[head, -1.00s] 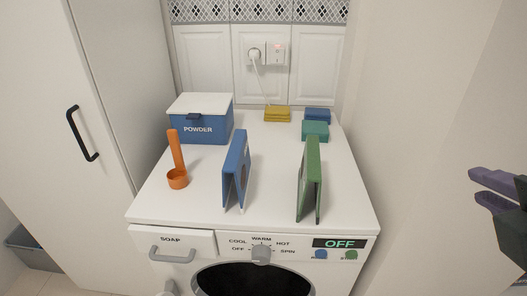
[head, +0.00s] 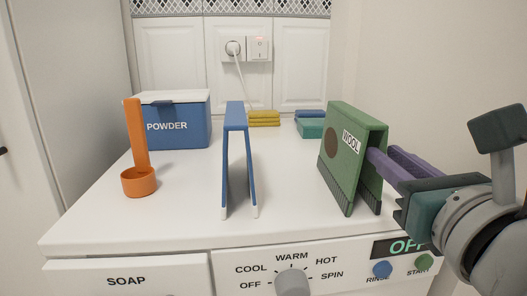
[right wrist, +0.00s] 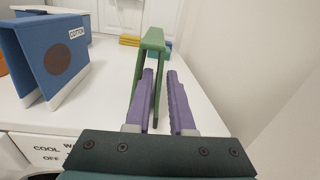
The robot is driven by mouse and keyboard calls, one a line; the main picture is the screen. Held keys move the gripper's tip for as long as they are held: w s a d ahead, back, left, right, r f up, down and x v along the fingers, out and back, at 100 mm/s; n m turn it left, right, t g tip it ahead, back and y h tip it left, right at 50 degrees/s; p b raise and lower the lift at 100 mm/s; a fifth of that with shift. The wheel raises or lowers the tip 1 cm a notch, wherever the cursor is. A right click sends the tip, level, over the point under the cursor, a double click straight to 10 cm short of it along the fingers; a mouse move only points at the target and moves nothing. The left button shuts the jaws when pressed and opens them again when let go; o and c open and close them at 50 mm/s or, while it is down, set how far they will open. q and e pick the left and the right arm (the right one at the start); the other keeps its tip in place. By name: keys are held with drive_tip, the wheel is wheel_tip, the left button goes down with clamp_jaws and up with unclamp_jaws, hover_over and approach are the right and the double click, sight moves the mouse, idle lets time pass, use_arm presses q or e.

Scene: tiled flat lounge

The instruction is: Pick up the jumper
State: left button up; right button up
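A green folded piece labelled WOOL (head: 343,150) stands like a tent on the white washing machine top; I take it as the jumper. A blue folded piece labelled COTTON (right wrist: 62,58) stands to its left and shows edge-on in the head view (head: 237,118). My right gripper (head: 385,160) reaches in from the right at the green piece. In the right wrist view its purple fingers (right wrist: 163,98) are apart, the left one between the green panels and the right one outside the right panel. Contact is not clear. My left gripper is not in view.
An orange scoop (head: 138,182) and a blue POWDER box (head: 180,128) stand at the left. Folded yellow (head: 264,118) and teal (head: 310,128) cloths lie at the back. A wall is close on the right. The machine's control panel (head: 330,270) is at the front.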

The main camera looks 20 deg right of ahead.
sight(348, 151)
drive_tip(key=x, duration=0.7)
drive_tip(key=shift+w+d+r+b, duration=0.1)
drive_tip(key=shift+w+b, duration=0.1)
drive_tip(key=shift+b, duration=0.15)
clamp_jaws()
idle(1.1)
